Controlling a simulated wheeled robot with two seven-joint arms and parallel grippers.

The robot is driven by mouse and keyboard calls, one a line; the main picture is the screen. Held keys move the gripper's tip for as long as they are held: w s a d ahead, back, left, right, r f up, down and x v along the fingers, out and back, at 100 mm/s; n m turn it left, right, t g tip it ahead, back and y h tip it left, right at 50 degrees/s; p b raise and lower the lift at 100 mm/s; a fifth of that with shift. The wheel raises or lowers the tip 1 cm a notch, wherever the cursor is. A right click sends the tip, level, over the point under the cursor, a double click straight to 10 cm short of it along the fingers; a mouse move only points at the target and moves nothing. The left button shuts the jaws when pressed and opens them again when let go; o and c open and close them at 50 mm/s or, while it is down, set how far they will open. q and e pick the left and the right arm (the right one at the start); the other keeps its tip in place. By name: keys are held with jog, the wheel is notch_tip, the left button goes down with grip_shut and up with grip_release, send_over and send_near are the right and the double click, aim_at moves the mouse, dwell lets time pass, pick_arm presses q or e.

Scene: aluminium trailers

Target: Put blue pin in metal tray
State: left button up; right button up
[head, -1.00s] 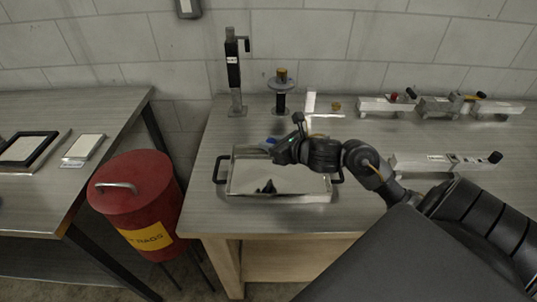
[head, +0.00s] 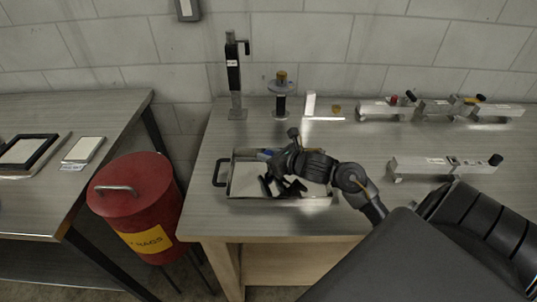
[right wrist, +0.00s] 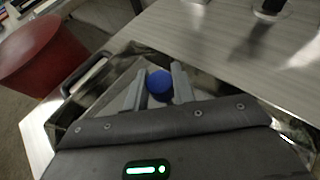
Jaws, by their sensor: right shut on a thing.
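The metal tray (head: 236,184) is a shallow, shiny pan with black handles near the front left of the workbench. My right gripper (head: 271,156) is over the tray, with its arm coming in from the right. It is shut on the blue pin (head: 264,154), of which only a small blue part shows in the head view. In the right wrist view the pin's round blue end (right wrist: 159,82) sits between the two grey fingers, with the tray (right wrist: 88,98) below and around. The pin's lower part is hidden, so I cannot tell whether it touches the tray. My left gripper is not in view.
A red rag bin (head: 135,205) stands left of the bench. A black post stand (head: 235,82) and a spool-like fixture (head: 281,95) stand behind the tray. Several aluminium trailer parts (head: 440,166) lie to the right. The bench between is mostly clear.

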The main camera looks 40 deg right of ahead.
jog(key=shift+f, duration=0.2)
jog(key=o, duration=1)
jog(key=shift+c, duration=0.2)
jog(key=shift+r, duration=0.15)
jog(key=shift+r, duration=0.2)
jog(key=v, duration=1.2)
jog(key=shift+f+b, duration=0.25)
jog(key=shift+b, duration=0.05)
